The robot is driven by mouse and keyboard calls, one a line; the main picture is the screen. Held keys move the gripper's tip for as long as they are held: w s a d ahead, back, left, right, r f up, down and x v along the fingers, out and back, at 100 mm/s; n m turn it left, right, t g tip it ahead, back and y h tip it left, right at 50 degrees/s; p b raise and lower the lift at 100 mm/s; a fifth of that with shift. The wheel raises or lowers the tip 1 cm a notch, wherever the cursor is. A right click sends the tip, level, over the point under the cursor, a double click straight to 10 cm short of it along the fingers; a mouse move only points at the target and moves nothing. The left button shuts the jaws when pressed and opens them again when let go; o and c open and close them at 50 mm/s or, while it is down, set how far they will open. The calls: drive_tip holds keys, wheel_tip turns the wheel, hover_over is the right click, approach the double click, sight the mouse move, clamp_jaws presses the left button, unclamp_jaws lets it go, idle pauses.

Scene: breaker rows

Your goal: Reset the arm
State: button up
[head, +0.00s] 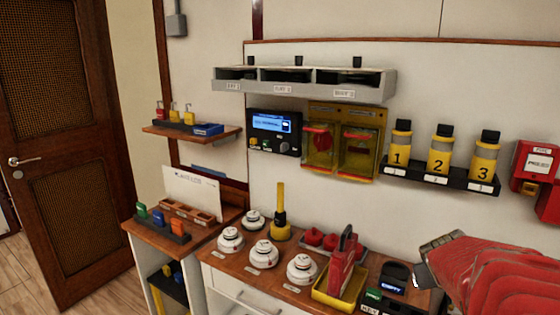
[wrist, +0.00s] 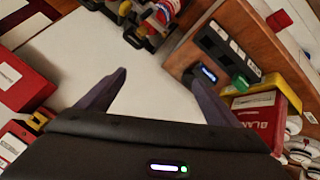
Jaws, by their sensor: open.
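My arm, in a red sleeve, enters the head view from the lower right. My gripper (wrist: 158,88) shows in the wrist view with its two dark fingers spread wide apart. Nothing is between the fingers; a plain pale surface lies behind them. In the head view the gripper end (head: 420,270) is at the right end of the wooden counter, close beside a black device with a lit label (head: 394,280). The fingertips are hard to make out there.
The wooden counter (head: 228,268) holds white round detectors (head: 263,253), a yellow tray (head: 325,296) with a red item, and a yellow-black tool (head: 281,222). Numbered yellow canisters (head: 439,152) stand on a wall shelf above. A red call box (head: 536,163) is at the far right.

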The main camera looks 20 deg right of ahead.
drive_tip(key=s+a+n+y, duration=0.2)
drive_tip(key=s+a+y, duration=0.1)
drive_tip(key=a, duration=1.6)
drive_tip(key=s+a+r+n+y, duration=0.1)
drive_tip(key=s+a+n+y, duration=0.1)
drive_tip(key=a, duration=1.7)
drive_tip(key=s+y, duration=0.1)
drive_tip(key=y, duration=0.1)
drive_tip(key=shift+s+a+t+y, duration=0.15)
drive_tip(key=shift+a+t+y, duration=0.2)
drive_tip(key=shift+t+y, duration=0.05)
